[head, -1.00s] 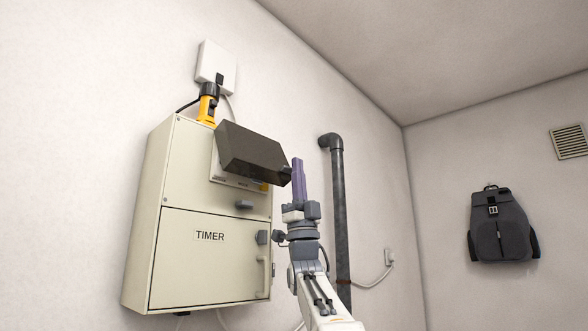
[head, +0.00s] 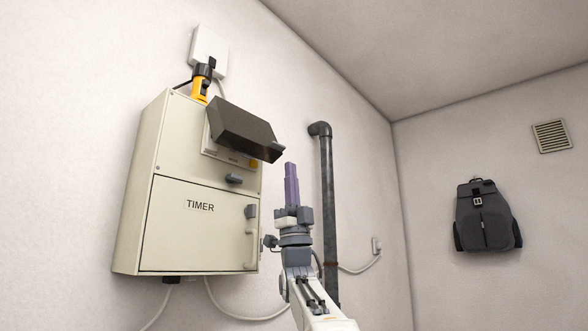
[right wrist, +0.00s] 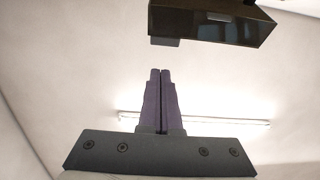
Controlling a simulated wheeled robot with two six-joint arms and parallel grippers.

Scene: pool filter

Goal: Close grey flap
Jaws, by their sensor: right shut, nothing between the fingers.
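The grey flap (head: 243,128) is raised and sticks out from the upper part of the beige timer box (head: 197,206). Part of a panel with an orange-yellow element shows beneath it. My right gripper (head: 291,167) has purple fingers, shut and empty, pointing up. In the head view it appears to the right of and below the flap's outer corner, with a gap between them. In the right wrist view the closed fingertips (right wrist: 161,74) point up toward the dark flap (right wrist: 212,22), apart from it in the picture. My left gripper is not in view.
A yellow-and-black torch-like object (head: 201,82) stands on top of the box, below a white wall box (head: 209,49). A dark vertical pipe (head: 328,210) runs along the wall right of my arm. A backpack (head: 484,215) hangs on the right wall.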

